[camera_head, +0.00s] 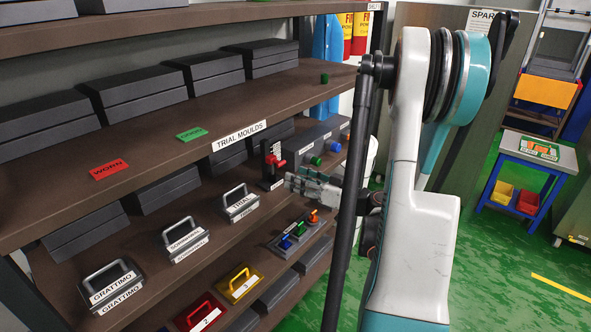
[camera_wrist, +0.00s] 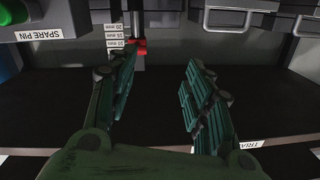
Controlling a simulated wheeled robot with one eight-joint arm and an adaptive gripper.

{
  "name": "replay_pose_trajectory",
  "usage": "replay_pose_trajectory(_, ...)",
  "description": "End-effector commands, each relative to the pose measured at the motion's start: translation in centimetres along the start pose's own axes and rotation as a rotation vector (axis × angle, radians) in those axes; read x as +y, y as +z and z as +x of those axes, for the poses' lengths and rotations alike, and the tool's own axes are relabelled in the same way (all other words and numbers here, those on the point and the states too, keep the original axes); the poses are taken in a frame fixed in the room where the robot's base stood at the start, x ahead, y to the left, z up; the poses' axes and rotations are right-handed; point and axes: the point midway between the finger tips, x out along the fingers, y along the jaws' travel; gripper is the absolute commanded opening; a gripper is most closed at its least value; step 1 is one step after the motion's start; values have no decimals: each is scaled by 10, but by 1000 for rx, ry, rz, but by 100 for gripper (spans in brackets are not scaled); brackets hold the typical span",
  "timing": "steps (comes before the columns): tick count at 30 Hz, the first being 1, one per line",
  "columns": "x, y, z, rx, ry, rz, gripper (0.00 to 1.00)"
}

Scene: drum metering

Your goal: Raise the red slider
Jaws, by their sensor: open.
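The red slider (camera_head: 276,160) sits on a dark upright post (camera_head: 270,175) on the middle shelf. In the wrist view the red slider (camera_wrist: 138,46) shows just beyond the left fingertip, beside a white scale (camera_wrist: 115,36) with mm marks. My gripper (camera_head: 290,182) is just right of and slightly below the slider. In the wrist view its two green-padded fingers (camera_wrist: 160,60) are apart, with nothing between them. The slider lies near the left finger's side, not centred. I cannot tell whether that finger touches it.
Grey blocks with a green knob (camera_head: 312,160) and a blue knob (camera_head: 335,147) stand behind. A panel of coloured levers (camera_head: 298,232) is in front. The upper shelf (camera_head: 215,110) overhangs.

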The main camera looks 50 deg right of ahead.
Motion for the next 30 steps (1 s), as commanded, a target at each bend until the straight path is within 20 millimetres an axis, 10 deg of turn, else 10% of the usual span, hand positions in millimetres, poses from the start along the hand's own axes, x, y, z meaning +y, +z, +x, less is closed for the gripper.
replay_pose_trajectory(8, 26, -1, -14, 62, 40, -25, 47)
replay_pose_trajectory(30, 30, -7, 108, 59, 38, -23, 47)
